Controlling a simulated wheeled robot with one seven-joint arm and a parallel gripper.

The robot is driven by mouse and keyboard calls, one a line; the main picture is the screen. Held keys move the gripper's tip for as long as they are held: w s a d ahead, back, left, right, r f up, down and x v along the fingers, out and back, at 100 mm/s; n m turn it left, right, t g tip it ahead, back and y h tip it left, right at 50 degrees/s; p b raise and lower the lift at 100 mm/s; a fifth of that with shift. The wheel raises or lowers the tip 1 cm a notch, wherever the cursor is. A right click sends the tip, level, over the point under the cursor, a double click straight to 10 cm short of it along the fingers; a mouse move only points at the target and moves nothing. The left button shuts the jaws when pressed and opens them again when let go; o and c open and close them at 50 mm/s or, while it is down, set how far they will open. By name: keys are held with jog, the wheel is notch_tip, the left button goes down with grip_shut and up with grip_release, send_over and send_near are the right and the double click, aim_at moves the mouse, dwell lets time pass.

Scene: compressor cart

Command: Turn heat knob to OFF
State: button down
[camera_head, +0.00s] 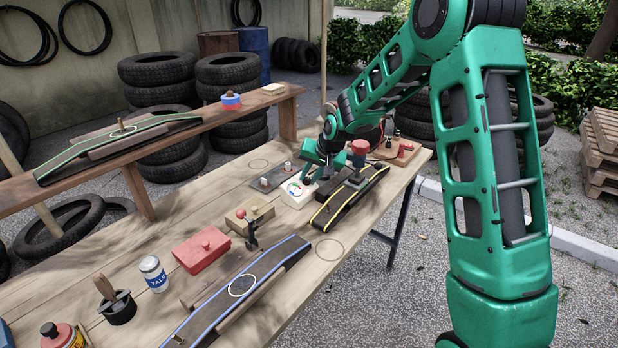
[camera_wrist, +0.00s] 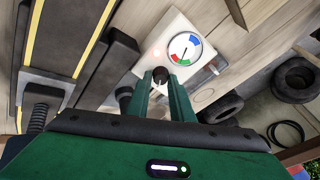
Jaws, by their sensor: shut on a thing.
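The heat control is a white box (camera_head: 297,195) on the wooden bench, with a round gauge on its face. The black heat knob (camera_wrist: 160,74) sits below the gauge. My gripper (camera_wrist: 161,86) is shut on the knob, with a green finger on either side. The knob's marks and pointer are hidden or too small to read. In the head view, my gripper (camera_head: 312,172) is low over the white box, and the knob is hidden.
A black, yellow-edged strip on a press (camera_head: 350,196) stands close to the right of the box. A dark plate with small knobs (camera_head: 270,180) lies to its left. A red box (camera_head: 202,250), talc can (camera_head: 153,273) and blue-edged strip (camera_head: 240,286) are nearer.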

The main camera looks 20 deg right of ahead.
jog(key=n, duration=0.5)
jog(key=shift+n+y, duration=0.3)
jog(key=shift+y, duration=0.1)
jog(key=n+y, duration=0.1)
jog(key=n, duration=0.5)
jog(key=shift+d, duration=0.15)
jog(key=c, duration=1.6)
grip_release()
jog(key=shift+r, duration=0.1)
jog(key=v, duration=1)
jog(key=shift+d+r, duration=0.1)
jog(key=shift+r, duration=0.1)
